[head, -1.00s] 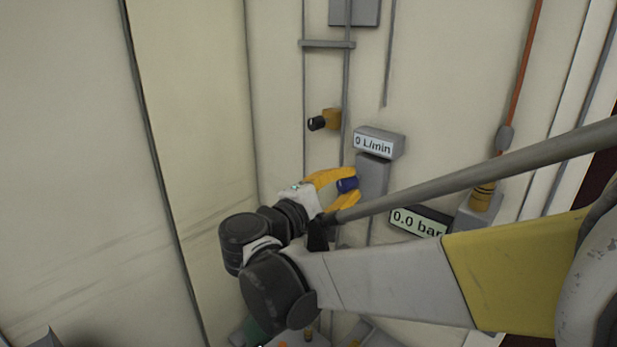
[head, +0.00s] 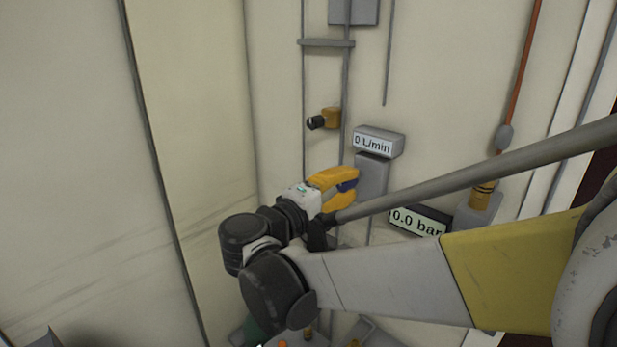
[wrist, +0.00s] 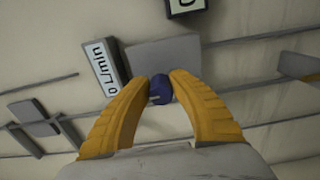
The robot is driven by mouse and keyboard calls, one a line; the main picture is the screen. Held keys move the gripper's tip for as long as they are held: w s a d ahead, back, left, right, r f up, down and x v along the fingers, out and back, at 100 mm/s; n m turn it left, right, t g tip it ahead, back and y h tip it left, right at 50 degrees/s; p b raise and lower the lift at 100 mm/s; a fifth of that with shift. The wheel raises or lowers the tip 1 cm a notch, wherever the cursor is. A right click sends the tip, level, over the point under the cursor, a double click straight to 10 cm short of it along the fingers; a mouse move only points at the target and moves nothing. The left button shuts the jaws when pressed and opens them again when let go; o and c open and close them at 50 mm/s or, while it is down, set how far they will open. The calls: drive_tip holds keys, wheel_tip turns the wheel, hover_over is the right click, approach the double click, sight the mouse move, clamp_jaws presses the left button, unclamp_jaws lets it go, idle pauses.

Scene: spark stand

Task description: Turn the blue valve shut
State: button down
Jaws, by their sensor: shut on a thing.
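The blue valve (head: 346,186) is a small dark blue knob on the front of a grey box (head: 371,178) on the wall. My gripper (head: 347,187) has yellow fingers and reaches it from the left. In the wrist view the two fingertips (wrist: 160,84) are closed on both sides of the blue valve (wrist: 160,93), with the grey box (wrist: 165,55) right behind it. The fingers hide part of the knob in the head view. A flow display (head: 373,146) above the box reads 0 L/min.
A pressure display (head: 418,221) reading 0.0 bar sits lower right, partly behind my arm. A brass fitting with a black knob (head: 323,120) is on the wall above my gripper. An orange pipe (head: 523,70) runs down at the right. The wall at the left is bare.

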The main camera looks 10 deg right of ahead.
drive_tip(key=c, duration=1.1)
unclamp_jaws()
drive_tip(key=shift+c, duration=0.2)
drive_tip(key=v, duration=1.2)
